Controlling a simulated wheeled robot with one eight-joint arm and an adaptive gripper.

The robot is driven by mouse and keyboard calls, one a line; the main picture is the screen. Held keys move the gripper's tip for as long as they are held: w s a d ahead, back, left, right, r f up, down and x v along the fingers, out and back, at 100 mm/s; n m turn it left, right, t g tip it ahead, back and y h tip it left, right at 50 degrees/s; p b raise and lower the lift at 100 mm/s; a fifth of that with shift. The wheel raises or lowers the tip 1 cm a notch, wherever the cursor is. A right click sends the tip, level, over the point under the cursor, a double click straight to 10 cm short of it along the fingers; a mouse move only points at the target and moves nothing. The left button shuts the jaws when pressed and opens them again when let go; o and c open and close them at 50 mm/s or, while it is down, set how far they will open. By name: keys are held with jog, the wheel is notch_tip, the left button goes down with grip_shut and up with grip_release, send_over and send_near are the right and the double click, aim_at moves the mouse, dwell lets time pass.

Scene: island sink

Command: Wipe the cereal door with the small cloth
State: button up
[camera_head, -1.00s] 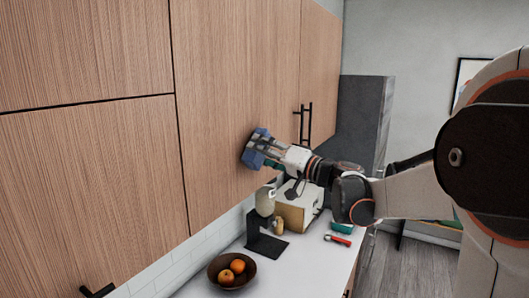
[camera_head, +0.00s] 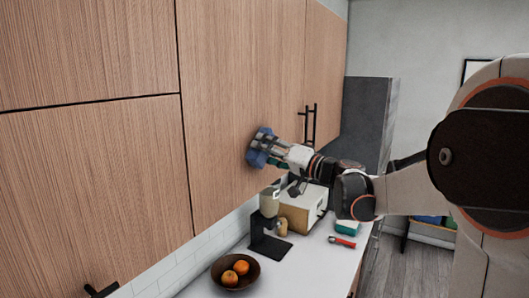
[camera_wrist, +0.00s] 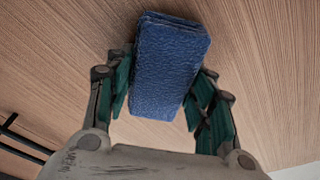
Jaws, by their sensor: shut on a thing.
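A small blue cloth (camera_wrist: 168,70), folded into a thick pad, is held between the fingers of my gripper (camera_wrist: 158,95). The cloth also shows in the head view (camera_head: 257,148), at the face of a wood-grain upper cabinet door (camera_head: 235,75). The cloth is at or very near the door's surface, in its lower right part; exact contact cannot be told. My gripper (camera_head: 268,152) is shut on the cloth and reaches in from the right. In the wrist view the door (camera_wrist: 50,50) fills the background. No label shows which door is the cereal door.
Black handles (camera_head: 309,125) stick out right of the cloth. Below, the white counter (camera_head: 300,270) holds a brown bowl (camera_head: 250,281) with oranges, a dark stand (camera_head: 265,240), a boxy appliance (camera_head: 305,213) and a red-handled tool (camera_head: 342,242). A dark tall unit (camera_head: 375,115) stands behind.

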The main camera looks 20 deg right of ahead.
jog(key=shift+w+d, duration=0.75)
jog(key=shift+d, duration=0.35)
jog(key=shift+a, duration=0.15)
jog(key=shift+s+a, duration=0.55)
jog(key=shift+a, duration=0.3)
jog(key=shift+s+a, duration=0.5)
jog(key=shift+a, duration=0.3)
jog(key=shift+s+d, duration=0.1)
jog(key=shift+d+r+v, duration=0.15)
jog(key=shift+v, duration=1.2)
jog(key=shift+d+r+v, duration=0.15)
jog(key=shift+v, duration=1.25)
jog(key=v, duration=0.2)
jog(key=shift+s+d+r, duration=0.15)
jog(key=shift+s+d, duration=0.1)
jog(key=shift+d, duration=0.1)
